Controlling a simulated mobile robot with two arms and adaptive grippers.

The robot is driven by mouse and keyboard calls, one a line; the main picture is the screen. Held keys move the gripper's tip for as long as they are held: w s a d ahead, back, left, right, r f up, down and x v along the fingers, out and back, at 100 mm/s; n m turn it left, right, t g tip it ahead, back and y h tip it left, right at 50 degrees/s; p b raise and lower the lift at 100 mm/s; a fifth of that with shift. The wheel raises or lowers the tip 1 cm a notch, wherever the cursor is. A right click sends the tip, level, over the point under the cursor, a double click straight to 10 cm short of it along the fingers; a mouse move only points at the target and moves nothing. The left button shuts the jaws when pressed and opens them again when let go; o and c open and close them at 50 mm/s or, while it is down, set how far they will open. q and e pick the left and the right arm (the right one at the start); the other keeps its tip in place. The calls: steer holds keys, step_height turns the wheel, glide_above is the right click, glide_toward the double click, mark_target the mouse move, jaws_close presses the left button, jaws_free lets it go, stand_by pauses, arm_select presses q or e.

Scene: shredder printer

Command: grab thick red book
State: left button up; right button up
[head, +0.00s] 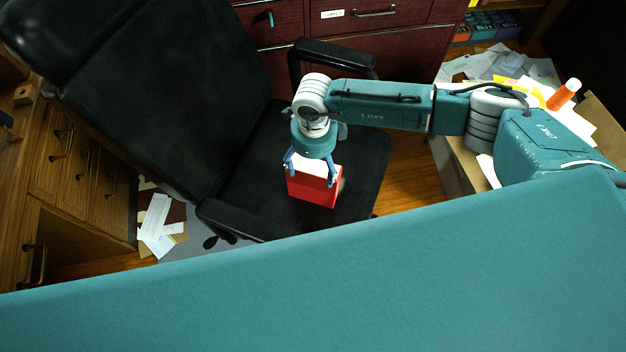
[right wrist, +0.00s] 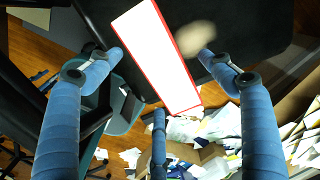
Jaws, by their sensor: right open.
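The thick red book (head: 314,188) stands upright on the seat of the black office chair (head: 262,172), with its white page edges facing up. My right gripper (head: 312,178) comes down over it from above, its fingers on either side of the book. In the right wrist view the book (right wrist: 158,55) shows as a long white page block with red cover edges, lying between the two blue fingertips of my right gripper (right wrist: 160,55). The fingers are spread and there are gaps between them and the book. My left gripper is in neither view.
The chair's armrests (head: 335,56) stand close to my right arm. A wooden desk with drawers (head: 75,165) is at the left and dark red cabinets (head: 355,30) are behind. An open box (head: 455,165) and scattered papers (head: 500,65) lie at the right. More papers (head: 157,222) lie on the floor.

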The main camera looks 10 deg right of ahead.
mark_target(311, 169)
steer(key=f, duration=0.4)
steer(key=shift+a, duration=0.25)
steer(key=shift+f, duration=0.2)
steer(key=shift+c, duration=0.5)
steer(key=c, duration=1.7)
steer(key=shift+w+a+r, duration=0.1)
steer(key=shift+w+r, duration=0.05)
jaws_close()
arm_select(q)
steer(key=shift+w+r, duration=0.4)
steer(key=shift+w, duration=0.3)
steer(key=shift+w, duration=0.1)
